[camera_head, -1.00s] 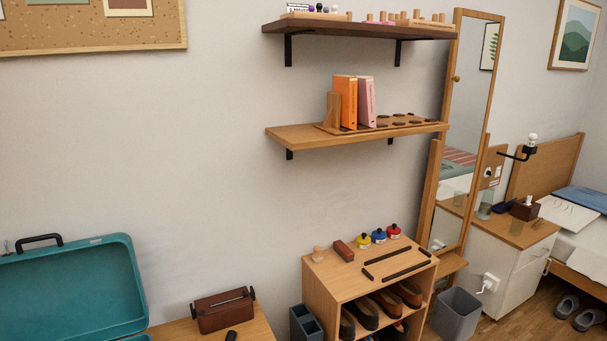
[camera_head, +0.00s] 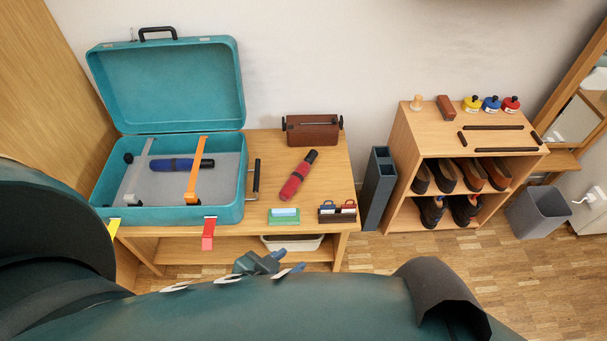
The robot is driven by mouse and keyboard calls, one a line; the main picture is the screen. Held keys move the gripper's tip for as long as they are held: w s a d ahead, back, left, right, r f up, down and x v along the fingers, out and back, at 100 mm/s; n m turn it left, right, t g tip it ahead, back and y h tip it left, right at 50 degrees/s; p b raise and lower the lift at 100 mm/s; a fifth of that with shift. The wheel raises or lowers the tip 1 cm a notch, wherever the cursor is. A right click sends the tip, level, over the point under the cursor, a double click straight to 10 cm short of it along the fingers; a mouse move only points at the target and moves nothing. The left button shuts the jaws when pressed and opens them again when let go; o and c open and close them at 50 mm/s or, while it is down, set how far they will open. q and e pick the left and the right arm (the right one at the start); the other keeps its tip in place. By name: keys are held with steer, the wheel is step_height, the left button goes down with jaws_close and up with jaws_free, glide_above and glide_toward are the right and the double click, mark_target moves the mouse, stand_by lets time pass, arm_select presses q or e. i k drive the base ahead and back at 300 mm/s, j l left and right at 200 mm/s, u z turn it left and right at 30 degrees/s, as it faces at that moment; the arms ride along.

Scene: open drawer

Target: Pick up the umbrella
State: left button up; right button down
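A red folded umbrella (camera_head: 297,178) with a dark handle end lies tilted on the wooden table, right of the suitcase. A blue folded umbrella (camera_head: 181,164) with dark ends lies inside the open teal suitcase (camera_head: 172,215), with an orange strap across it. My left gripper (camera_head: 287,262) shows small at the bottom centre, behind my teal arm. Its two blue-grey tips look apart with nothing between them. It is nearer to me than the table and clear of both umbrellas. My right gripper is not in view.
A brown box (camera_head: 312,131) stands at the table's back. A green card holder (camera_head: 284,216) and a dark holder (camera_head: 337,213) are along its front edge. A grey stand (camera_head: 377,190), shoe shelf (camera_head: 470,145) and bin (camera_head: 538,213) are at right.

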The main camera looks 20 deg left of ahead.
mark_target(290, 188)
steer(key=i+l+u, duration=0.1)
steer(key=l, duration=0.25)
steer(key=i+l+u, duration=0.1)
steer(key=l, duration=0.25)
steer(key=i+l+u, duration=0.1)
steer(key=l, duration=0.25)
steer(key=i+l+u, duration=0.2)
steer(key=l, duration=0.35)
steer(key=i+l, duration=0.15)
steer(key=i+j+u, duration=0.15)
steer(key=i+j, duration=0.25)
steer(key=i, duration=0.15)
